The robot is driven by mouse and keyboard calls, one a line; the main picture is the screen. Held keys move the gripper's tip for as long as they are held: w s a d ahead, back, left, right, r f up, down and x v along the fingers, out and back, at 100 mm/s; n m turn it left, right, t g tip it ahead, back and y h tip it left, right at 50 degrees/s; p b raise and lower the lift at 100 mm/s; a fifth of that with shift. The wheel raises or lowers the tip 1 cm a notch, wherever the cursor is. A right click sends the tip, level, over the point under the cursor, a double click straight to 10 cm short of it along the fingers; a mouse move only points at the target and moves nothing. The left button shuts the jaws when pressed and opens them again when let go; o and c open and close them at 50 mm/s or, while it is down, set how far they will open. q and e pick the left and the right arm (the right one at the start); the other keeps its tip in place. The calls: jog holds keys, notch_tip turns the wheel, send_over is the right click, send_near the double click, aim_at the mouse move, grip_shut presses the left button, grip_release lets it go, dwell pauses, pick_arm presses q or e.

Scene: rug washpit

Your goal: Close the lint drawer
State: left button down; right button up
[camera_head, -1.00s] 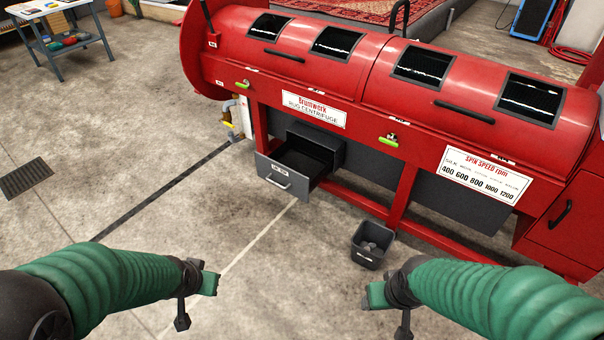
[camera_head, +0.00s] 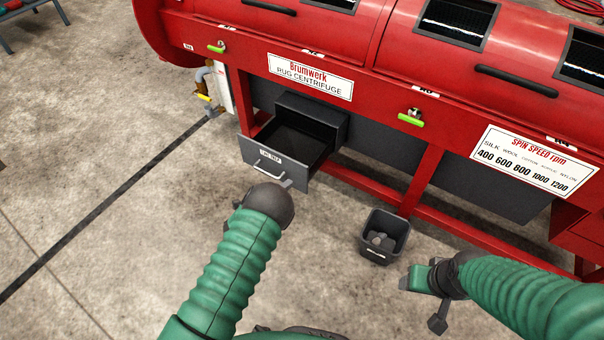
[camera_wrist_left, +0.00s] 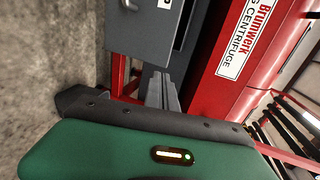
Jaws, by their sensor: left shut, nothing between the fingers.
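The lint drawer (camera_head: 255,150) is a dark grey box with a pale label and a bar handle (camera_head: 270,170). It stands pulled out of its housing under the red centrifuge, its inside visible from above. My left gripper (camera_head: 287,184) is in front of the drawer's face, close to its lower right part; I cannot tell whether it touches.
The red centrifuge (camera_head: 385,95) spans the back, with frame legs and a low rail below. A dark bin (camera_head: 384,237) with grey lumps stands on the floor right of the drawer. A pipe with a yellow valve (camera_head: 203,88) is left of it.

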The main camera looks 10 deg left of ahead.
aim_at(304, 168)
pick_arm(q)
jog(key=b+x, duration=0.1)
jog(key=x, duration=0.3)
jog(key=b+x, duration=0.2)
jog(key=x, duration=0.1)
jog(key=shift+w+r, duration=0.1)
jog(key=shift+w, duration=0.4)
jog(key=shift+w+d+r+b, duration=0.2)
jog(key=shift+w+b, duration=0.1)
jog(key=shift+w, duration=0.1)
pick_arm(e)
jog(key=x, duration=0.2)
jog(key=s+x, duration=0.1)
jog(key=x, duration=0.1)
jog(key=shift+a+f, duration=0.2)
pick_arm(q)
jog(key=shift+a, duration=0.1)
